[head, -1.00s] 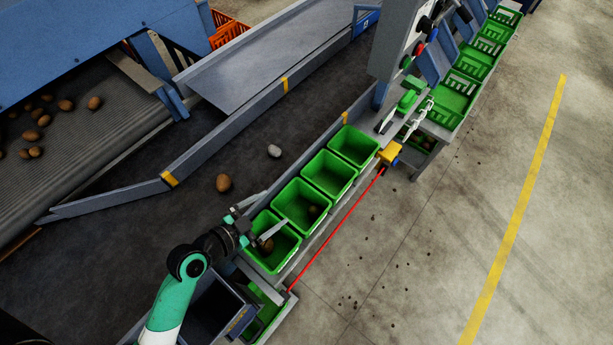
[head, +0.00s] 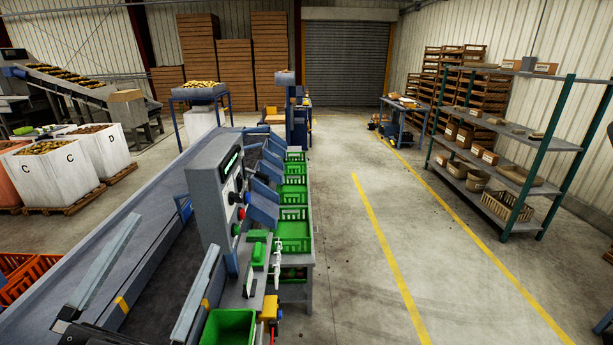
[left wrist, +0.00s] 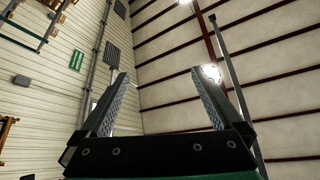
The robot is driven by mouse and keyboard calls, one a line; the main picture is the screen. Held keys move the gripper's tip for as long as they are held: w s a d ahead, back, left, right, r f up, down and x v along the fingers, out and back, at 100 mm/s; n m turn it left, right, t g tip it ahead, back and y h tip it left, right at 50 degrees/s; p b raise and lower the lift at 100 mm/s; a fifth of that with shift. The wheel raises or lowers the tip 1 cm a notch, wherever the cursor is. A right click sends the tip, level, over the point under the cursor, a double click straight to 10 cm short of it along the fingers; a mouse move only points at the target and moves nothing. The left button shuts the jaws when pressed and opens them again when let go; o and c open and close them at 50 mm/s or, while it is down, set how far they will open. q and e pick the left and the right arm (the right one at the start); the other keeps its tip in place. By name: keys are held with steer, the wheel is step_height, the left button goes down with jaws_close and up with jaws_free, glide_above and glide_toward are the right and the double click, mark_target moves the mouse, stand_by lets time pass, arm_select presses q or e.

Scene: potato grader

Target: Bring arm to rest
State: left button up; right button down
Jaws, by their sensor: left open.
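My left gripper (head: 176,238) shows at the lower left of the head view, close to the camera, with its two grey fingers pointing up and spread apart. Nothing is between them. In the left wrist view the open fingers (left wrist: 160,80) frame the wall and roof of the hall, with no object between them. The gripper looks raised in front of the grader's dark belt in the head view. Most of my left arm is out of the picture. My right gripper is not in view.
The control box (head: 213,205) stands right of the gripper. A green bin (head: 229,327) lies at the bottom, and green crates (head: 293,230) line the grader. Orange crates (head: 30,280) are at left. Open floor (head: 350,260) lies right, before a shelf rack (head: 520,145).

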arm_select(q)
steer(key=s+r+n+t+y, duration=0.15)
steer(key=s+r, duration=0.25)
steer(key=r, duration=0.4)
steer(key=s+r+n+t+y, duration=0.1)
steer(key=s+r+n+t, duration=0.25)
steer(key=r, duration=0.35)
step_height(320, 180, up, 22)
steer(key=a+n+p, duration=0.1)
steer(key=n+p, duration=0.2)
steer(key=p, duration=1.9)
steer(key=shift+w+a+f+g+y, duration=0.2)
steer(key=shift+f+g+y, duration=0.1)
steer(key=shift+y, duration=0.15)
